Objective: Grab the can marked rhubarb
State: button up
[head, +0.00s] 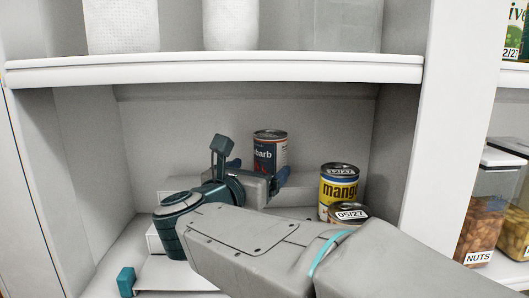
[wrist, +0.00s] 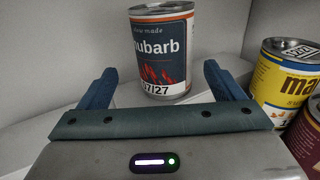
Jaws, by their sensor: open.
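The rhubarb can (head: 270,150) has a dark blue and white label with red below and stands upright on a raised step at the back of the shelf bay. In the wrist view the rhubarb can (wrist: 161,52) stands straight ahead, between the lines of my fingers and a little beyond their tips. My gripper (head: 258,172) is in front of the can in the head view, hiding its lower part. In the wrist view my gripper (wrist: 160,82) has its two blue fingers spread wide with nothing between them.
A yellow mango can (head: 339,187) stands right of my gripper, with another can (head: 348,212) in front of it showing its lid. An upper shelf board (head: 215,69) runs above my arm. The bay's right wall (head: 396,150) is beyond the mango can. Left is clear.

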aim_at(264, 166)
jog(key=p+x, duration=0.1)
jog(key=x, duration=0.1)
jog(key=p+x, duration=0.1)
jog(key=x, duration=0.1)
jog(key=shift+w+d+r, duration=0.2)
jog(key=shift+d, duration=0.3)
jog(key=shift+w+d+f, duration=0.1)
jog(key=shift+w, duration=0.25)
jog(key=c, duration=1.1)
jog(key=shift+c, duration=0.9)
jog(key=shift+s+r, duration=0.1)
jog(key=shift+r, duration=0.1)
